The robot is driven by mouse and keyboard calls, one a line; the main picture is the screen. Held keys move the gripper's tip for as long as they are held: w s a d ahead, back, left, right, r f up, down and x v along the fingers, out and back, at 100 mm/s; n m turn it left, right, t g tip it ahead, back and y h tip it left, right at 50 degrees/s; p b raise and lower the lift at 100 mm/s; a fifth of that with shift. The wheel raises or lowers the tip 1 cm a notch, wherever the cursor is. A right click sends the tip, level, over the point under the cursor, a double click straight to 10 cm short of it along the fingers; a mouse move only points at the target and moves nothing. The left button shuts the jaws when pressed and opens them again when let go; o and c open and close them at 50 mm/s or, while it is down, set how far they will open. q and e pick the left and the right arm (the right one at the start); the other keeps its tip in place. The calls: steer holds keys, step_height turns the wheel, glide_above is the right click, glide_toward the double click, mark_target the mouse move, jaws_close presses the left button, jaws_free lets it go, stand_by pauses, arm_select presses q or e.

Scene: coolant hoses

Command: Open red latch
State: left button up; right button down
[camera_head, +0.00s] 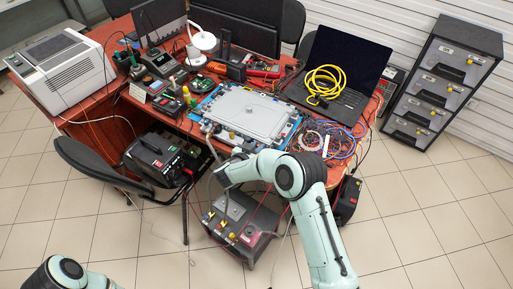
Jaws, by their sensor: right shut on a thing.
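A grey box-shaped unit (232,232) stands on the floor below the desk, with yellow fittings on its top and side. A small red patch (250,234) shows on its top; I cannot tell whether it is the red latch. My right arm reaches in from the lower right and bends left over the unit. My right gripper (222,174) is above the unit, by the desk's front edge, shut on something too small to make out. A grey hose (211,145) runs down from the desk close to it. My left arm shows at the lower left; its gripper is outside the view.
The desk holds a flat grey-lidded battery tray (248,112), a laptop (343,68) with a yellow cable coil (325,82), and tools. A black chair (95,160) stands left. A black power unit (155,155) is beside the desk.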

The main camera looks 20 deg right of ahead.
steer(key=shift+s+d+f+n+t+y+b, duration=0.1)
steer(key=shift+n+t+y+b, duration=0.2)
steer(key=shift+n+t+y, duration=0.25)
steer(key=shift+s+d+n+t+y+b, duration=0.1)
steer(key=shift+n+t+y+b, duration=0.2)
steer(key=shift+n+t+y, duration=0.25)
arm_select(q)
steer(key=shift+s+f+b, duration=0.25)
steer(key=shift+f+b, duration=0.25)
steer(key=shift+f, duration=0.2)
steer(key=shift+s+f+b, duration=0.25)
steer(key=shift+f+b, duration=0.2)
steer(key=shift+f, duration=0.3)
steer(key=shift+s+f+b, duration=0.25)
steer(key=shift+f+b, duration=0.25)
steer(key=shift+f, duration=0.2)
arm_select(e)
steer(key=shift+s+d+n+t+y, duration=0.15)
steer(key=shift+n+t+y, duration=0.85)
steer(key=shift+n+y, duration=0.75)
steer(key=c, duration=1)
jaws_free()
